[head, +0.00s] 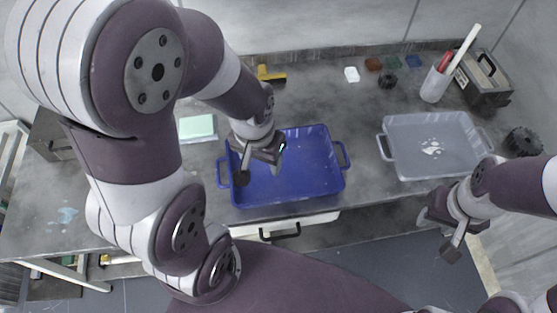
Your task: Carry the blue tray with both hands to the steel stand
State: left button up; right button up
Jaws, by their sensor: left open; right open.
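The blue tray (310,175) lies on the grey bench, with a handle at its left side and one at its right. My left gripper (259,172) is open and over the left part of the tray, hiding some of it; I cannot tell whether it touches. My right gripper (437,232) is open and empty, in front of the bench's front edge, to the right of the blue tray and apart from it. I cannot make out a steel stand for certain.
A grey tray (405,135) with white spots lies right of the blue tray. A white cup (433,86) with rolled sticks, a dark toolbox (482,82) and a black knob (522,142) stand at the right. A pale green pad (197,127) and a yellow tool (270,74) lie behind left.

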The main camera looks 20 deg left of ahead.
aim_at(74, 210)
jog(key=i+j+u, duration=0.1)
jog(key=u, duration=0.7)
jog(key=i+l, duration=0.05)
jog(key=i, duration=0.05)
